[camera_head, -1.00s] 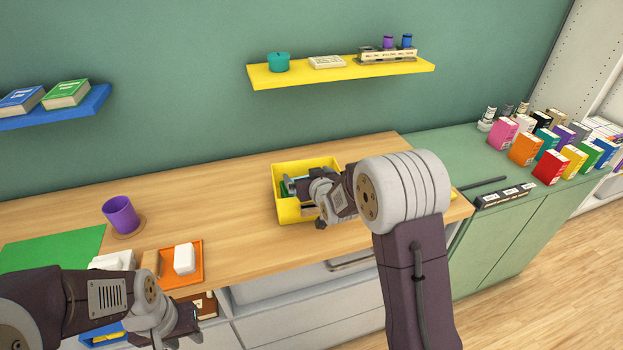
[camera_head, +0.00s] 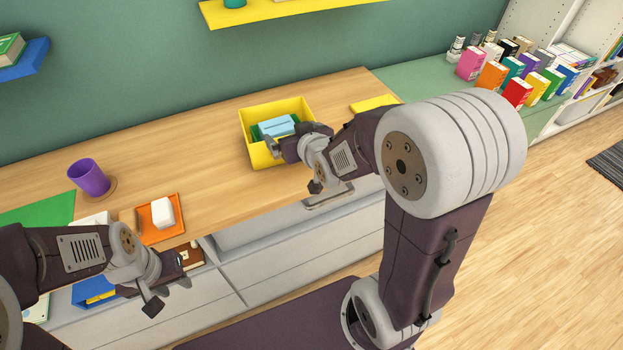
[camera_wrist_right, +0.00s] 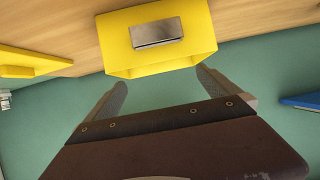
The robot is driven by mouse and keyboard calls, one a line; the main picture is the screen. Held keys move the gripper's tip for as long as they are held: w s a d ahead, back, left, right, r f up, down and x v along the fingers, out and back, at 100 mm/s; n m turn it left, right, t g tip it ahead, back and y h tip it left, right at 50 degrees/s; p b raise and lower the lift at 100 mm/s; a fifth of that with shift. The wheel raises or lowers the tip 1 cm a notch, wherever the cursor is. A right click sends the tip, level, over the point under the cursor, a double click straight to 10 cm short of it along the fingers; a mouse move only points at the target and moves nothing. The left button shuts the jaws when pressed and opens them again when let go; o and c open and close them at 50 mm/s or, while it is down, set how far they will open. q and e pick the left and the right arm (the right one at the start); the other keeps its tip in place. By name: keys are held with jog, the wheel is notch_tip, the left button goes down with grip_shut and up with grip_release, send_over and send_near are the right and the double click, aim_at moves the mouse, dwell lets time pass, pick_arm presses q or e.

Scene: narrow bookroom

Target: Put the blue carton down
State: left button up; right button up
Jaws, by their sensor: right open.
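A light blue carton (camera_head: 276,126) lies in the yellow bin (camera_head: 262,155) on the wooden counter, with something green beside or under it. My right gripper (camera_head: 291,163) is open and empty at the near right side of the bin, apart from the carton. In the right wrist view the open fingers (camera_wrist_right: 163,85) point at the yellow bin (camera_wrist_right: 180,55) and hold nothing; the carton does not show there. My left gripper (camera_head: 168,294) hangs in front of the counter's front edge, fingers apart with nothing between them.
An orange tray (camera_head: 149,236) holds a white block. A yellow flat piece (camera_head: 372,104) lies right of the bin. Coloured cartons (camera_head: 517,92) stand on the green cabinet. The wood between tray and bin is clear.

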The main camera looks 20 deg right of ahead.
jog(key=s+f+g, duration=0.5)
jog(key=s+f, duration=0.1)
jog(key=s, duration=0.4)
jog(key=s+f+g, duration=0.6)
jog(key=s+f, duration=0.1)
jog(key=s, duration=0.3)
jog(key=shift+s+a+f+m+g, duration=0.15)
jog(key=shift+s+f+m+g, duration=0.1)
jog(key=shift+s+m+g, duration=0.05)
